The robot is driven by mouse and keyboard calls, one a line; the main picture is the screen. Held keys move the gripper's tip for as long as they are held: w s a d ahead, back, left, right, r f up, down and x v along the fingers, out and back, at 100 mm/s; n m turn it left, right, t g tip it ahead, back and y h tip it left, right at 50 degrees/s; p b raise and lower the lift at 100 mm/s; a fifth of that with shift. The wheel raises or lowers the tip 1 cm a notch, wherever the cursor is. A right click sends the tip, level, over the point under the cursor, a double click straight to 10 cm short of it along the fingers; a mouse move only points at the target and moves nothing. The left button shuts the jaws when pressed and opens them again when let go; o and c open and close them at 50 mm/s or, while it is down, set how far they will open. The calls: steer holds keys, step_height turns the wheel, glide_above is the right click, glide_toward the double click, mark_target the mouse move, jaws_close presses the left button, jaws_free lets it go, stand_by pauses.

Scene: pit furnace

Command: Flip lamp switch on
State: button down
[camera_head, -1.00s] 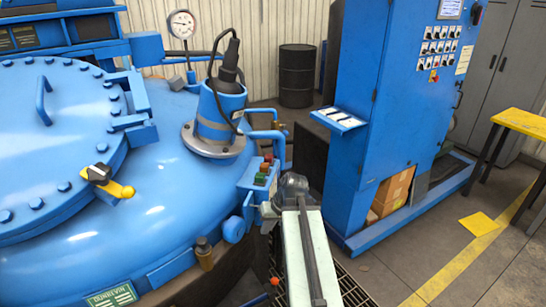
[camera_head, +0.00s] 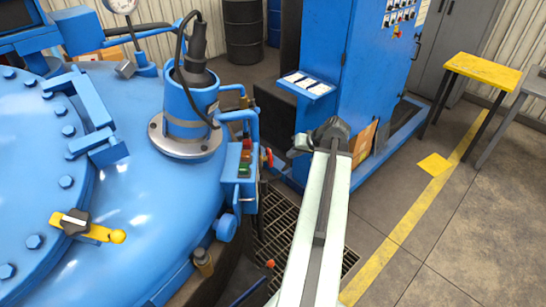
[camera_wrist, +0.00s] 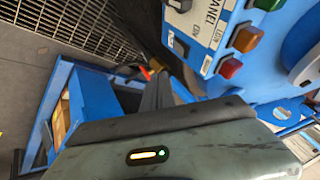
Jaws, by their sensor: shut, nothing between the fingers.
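A small blue control box (camera_head: 229,187) stands on the side of the big blue vessel, with green and red buttons on top. In the wrist view its labelled panel (camera_wrist: 207,65) shows at upper right, with black knobs and with orange, red and green caps. I cannot tell which control is the lamp switch. A red-tipped part (camera_head: 268,157) sits at the box's right side. My gripper (camera_head: 299,146) is right of the box in the picture, apart from it. In the wrist view my gripper (camera_wrist: 155,78) is shut and empty, below and left of the panel.
The vessel (camera_head: 140,205) fills the left, with a cylindrical fitting (camera_head: 187,120) and cable. A blue cabinet (camera_head: 350,75) with a small shelf (camera_head: 308,84) stands behind my gripper. A floor grate (camera_head: 280,225) lies below. Open floor is at right, by a yellow table (camera_head: 482,68).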

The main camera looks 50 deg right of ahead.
steer(key=w+a+f+b, duration=0.3)
steer(key=w+f+b, duration=0.3)
steer(key=w, duration=0.3)
steer(key=shift+f, duration=0.45)
steer(key=shift+w+a, duration=0.1)
